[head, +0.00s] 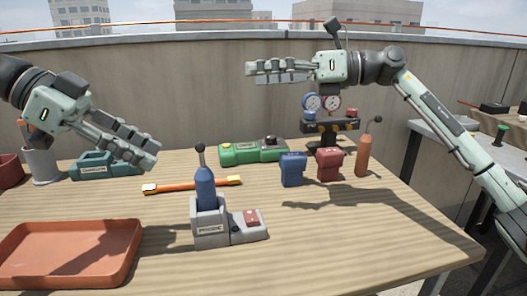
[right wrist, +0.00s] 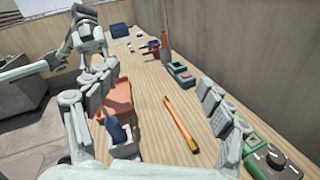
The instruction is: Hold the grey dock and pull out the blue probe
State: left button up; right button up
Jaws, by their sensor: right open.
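The grey dock (head: 211,233) stands on the wooden table near the front middle. The blue probe (head: 205,188) sits upright in it, with a dark stem and ball on top. In the right wrist view the probe (right wrist: 118,132) and dock (right wrist: 127,151) show low, left of centre. My left gripper (head: 152,158) is above the table, left of the probe and apart from it; its finger gap is unclear. My right gripper (head: 250,70) is open and empty, high above the back of the table, right of the probe; its spread fingers (right wrist: 158,82) frame the right wrist view.
An orange tray (head: 133,228) lies front left. An orange bar (head: 192,185) lies behind the dock. A green box (head: 240,153), blue block (head: 292,170), red block (head: 329,164), gauges (head: 331,127) and orange bottle (head: 363,158) stand behind. The front right tabletop is clear.

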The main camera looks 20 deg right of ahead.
notch_tip(320, 180, down, 10)
jog(key=s+r+n+g+h, duration=0.1)
jog(key=n+g+h, duration=0.15)
jog(key=h, duration=0.25)
jog(key=n+g+h, duration=0.5)
jog(key=h, duration=0.1)
send_near(250, 215)
jog(key=x, duration=0.8)
jog(key=shift+f, duration=0.2)
jog(key=shift+x, duration=0.85)
